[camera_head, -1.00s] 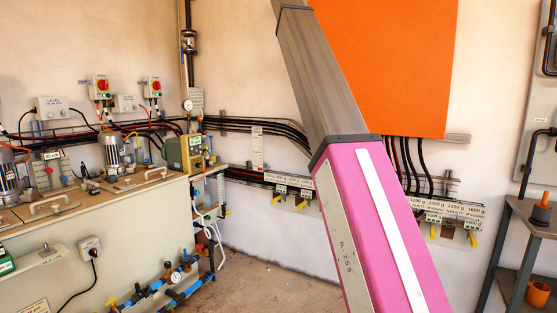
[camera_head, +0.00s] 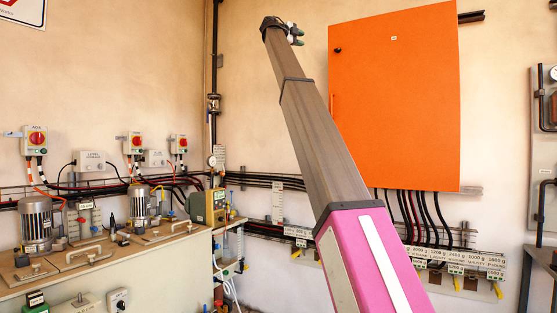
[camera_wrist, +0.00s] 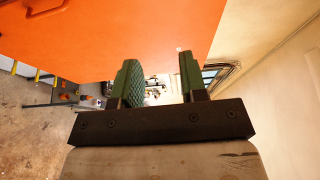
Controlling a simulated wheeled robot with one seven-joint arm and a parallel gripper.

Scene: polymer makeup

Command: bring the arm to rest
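My gripper (camera_wrist: 158,85) shows in the wrist view with two green ribbed fingers standing apart. It is open, and nothing is between the fingers. An orange cabinet (camera_wrist: 120,40) fills the upper left behind it. In the head view my pink and grey arm rises from the lower right of centre towards the upper middle. Its tip is near the top, left of the orange cabinet (camera_head: 395,110). The fingers are too small to judge there.
A bench (camera_head: 120,262) with motors, such as one grey motor (camera_head: 36,222), stands at the left. Black cables (camera_head: 265,180) run along the wall. A shelf stand (camera_head: 541,262) is at the right edge.

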